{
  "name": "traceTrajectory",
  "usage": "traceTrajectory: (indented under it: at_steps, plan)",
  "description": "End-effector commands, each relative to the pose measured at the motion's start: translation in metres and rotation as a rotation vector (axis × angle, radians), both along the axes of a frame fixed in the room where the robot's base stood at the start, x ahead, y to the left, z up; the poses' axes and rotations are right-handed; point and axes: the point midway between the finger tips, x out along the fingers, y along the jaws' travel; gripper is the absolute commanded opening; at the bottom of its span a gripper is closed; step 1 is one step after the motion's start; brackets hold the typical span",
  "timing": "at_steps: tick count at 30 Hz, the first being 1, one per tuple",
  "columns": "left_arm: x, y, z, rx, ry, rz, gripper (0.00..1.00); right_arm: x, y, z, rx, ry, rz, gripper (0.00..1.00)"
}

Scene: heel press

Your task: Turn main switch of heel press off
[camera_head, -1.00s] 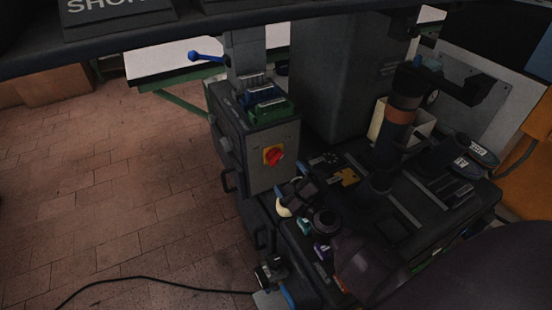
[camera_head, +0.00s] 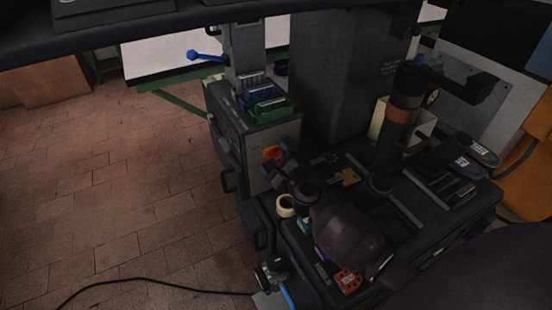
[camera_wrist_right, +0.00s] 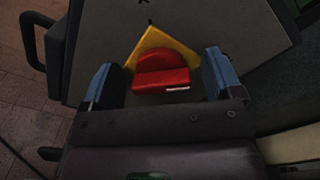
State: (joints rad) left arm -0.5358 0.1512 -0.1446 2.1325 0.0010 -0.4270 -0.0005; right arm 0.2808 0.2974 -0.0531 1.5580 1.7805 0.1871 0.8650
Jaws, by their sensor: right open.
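The main switch (camera_head: 272,153) is a red knob on a yellow plate, on the front of the press's grey cabinet (camera_head: 285,135). My right gripper (camera_head: 276,161) is in front of it and partly hides it in the head view. In the right wrist view the red knob (camera_wrist_right: 160,72) lies between the two spread blue-tipped fingers (camera_wrist_right: 160,80), with gaps on both sides. Its raised grip bar runs roughly across the picture, from finger to finger. The right gripper is open and holds nothing. My left gripper is not in view.
Green and blue bins (camera_head: 268,105) stand on the cabinet top. A tape roll (camera_head: 286,206) and other small items lie on the press table beside my right arm. A dark handle (camera_head: 228,181) sticks out at the cabinet's left. The brick floor (camera_head: 110,210) at left is clear.

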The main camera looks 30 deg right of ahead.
Motion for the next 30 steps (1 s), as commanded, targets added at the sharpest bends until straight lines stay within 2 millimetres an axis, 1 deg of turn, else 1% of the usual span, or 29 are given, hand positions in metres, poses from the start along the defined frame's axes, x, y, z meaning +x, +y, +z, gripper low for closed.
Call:
traceTrajectory:
  at_steps: [1, 10, 20, 26, 30]
  plan:
    - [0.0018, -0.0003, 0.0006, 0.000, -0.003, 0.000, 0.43, -0.0001, -0.0001, -0.0001, 0.000, 0.000, 0.000, 0.82]
    - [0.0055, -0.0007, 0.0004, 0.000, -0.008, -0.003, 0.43, -0.0003, -0.0001, -0.0001, 0.000, 0.000, 0.000, 0.36]
    - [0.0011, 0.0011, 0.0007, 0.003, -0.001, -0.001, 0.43, -0.0003, 0.0000, 0.0006, -0.046, 0.003, 0.000, 0.36]
    - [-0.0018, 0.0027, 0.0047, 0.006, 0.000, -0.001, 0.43, -0.0001, 0.0004, 0.0018, -0.162, 0.008, 0.000, 0.36]
    - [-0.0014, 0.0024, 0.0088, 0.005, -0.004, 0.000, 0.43, -0.0001, 0.0006, 0.0018, -0.282, 0.014, -0.001, 0.36]
